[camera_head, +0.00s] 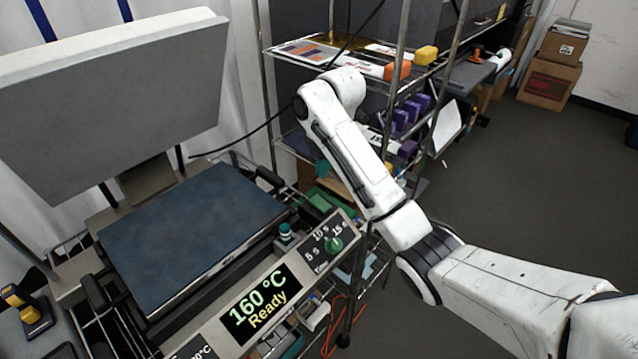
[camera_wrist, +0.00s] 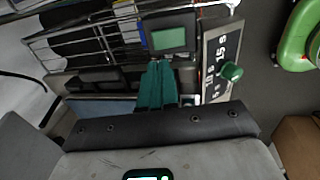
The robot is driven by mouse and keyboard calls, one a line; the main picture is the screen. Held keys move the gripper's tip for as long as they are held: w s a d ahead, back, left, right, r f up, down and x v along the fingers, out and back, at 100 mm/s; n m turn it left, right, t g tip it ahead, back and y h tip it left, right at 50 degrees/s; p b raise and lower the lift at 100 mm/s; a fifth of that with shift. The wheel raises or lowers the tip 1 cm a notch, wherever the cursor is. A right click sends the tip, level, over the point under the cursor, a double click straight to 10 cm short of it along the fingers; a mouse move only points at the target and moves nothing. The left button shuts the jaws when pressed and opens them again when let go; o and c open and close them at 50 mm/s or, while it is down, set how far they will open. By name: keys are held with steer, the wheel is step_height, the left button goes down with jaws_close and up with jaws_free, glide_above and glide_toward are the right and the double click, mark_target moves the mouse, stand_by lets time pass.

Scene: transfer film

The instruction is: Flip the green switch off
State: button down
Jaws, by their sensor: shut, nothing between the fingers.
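A green square face in a dark frame (camera_wrist: 168,39), which looks like the green switch, shows at the top middle of the wrist view. I cannot tell from this view whether it is on or off. My gripper (camera_wrist: 158,66) has two teal fingers, shut together and empty. Their tips appear just below the green face; I cannot tell whether they touch it. In the head view my gripper is not clearly seen, with my white arm in front. A green timer knob (camera_head: 333,244) is on the press's front panel, and also right of my fingers in the wrist view (camera_wrist: 231,71).
The heat press has a raised upper plate (camera_head: 110,105), a blue bed (camera_head: 190,235) and a display (camera_head: 262,305) reading 160 °C Ready. A small teal-topped post (camera_head: 286,232) stands by the bed's corner. A wire shelf (camera_head: 395,95) stands behind my arm.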

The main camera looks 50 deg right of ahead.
mark_target(317, 199)
steer(key=f, duration=0.3)
steer(key=w+f, duration=0.1)
steer(key=f, duration=0.2)
steer(key=f+p, duration=0.1)
steer(key=f, duration=0.2)
steer(key=shift+w+f, duration=0.2)
steer(key=shift+w, duration=0.1)
